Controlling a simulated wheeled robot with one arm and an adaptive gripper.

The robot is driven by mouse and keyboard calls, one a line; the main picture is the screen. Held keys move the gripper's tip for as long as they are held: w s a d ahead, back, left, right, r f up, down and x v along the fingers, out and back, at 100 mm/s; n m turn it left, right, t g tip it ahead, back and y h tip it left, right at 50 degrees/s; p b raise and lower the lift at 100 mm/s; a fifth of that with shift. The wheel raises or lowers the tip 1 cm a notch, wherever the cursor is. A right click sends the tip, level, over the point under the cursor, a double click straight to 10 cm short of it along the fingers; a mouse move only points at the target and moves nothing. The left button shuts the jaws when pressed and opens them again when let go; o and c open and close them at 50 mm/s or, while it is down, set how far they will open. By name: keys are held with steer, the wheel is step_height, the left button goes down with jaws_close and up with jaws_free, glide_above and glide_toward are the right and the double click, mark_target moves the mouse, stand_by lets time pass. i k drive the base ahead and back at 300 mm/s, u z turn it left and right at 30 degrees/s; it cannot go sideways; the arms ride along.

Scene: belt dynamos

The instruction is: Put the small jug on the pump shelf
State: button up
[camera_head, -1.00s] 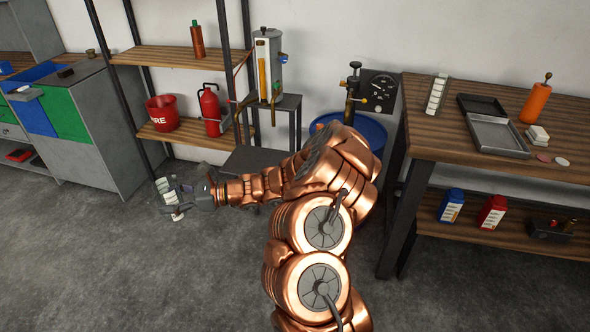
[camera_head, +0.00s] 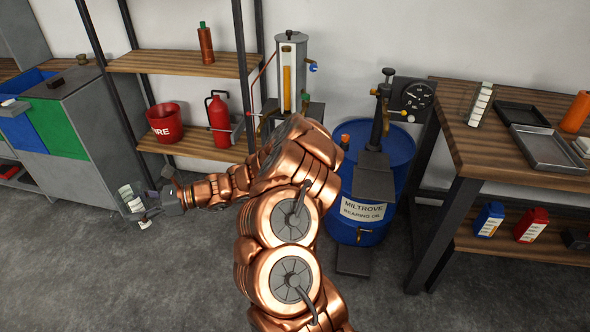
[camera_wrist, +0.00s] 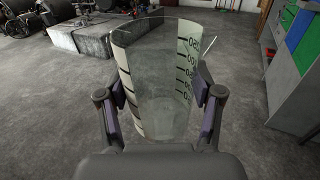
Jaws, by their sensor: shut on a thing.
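My gripper (camera_wrist: 158,98) is shut on a clear jug with white scale bands and black marks (camera_wrist: 157,85), which stands upright between the fingers. The head view shows the jug (camera_head: 131,198) at the left, above the grey floor, with my gripper (camera_head: 145,203) reaching it from the right. A hand pump with a dial (camera_head: 387,95) stands at the blue bearing oil drum (camera_head: 352,212). A dark flat shelf (camera_head: 375,181) juts out under the pump, with nothing seen on it. My arm hides the drum's left edge.
Another scaled vessel (camera_head: 479,104) and dark trays (camera_head: 548,150) are on the wooden bench at right. A low dark plate (camera_head: 354,261) lies below the drum tap. A rack with a fire bucket (camera_head: 165,122) and extinguisher (camera_head: 219,121) stands behind my arm. The front floor is clear.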

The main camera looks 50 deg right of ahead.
mark_target(369, 183)
steer(key=z, duration=0.05)
steer(key=i, duration=0.35)
steer(key=z, duration=1.85)
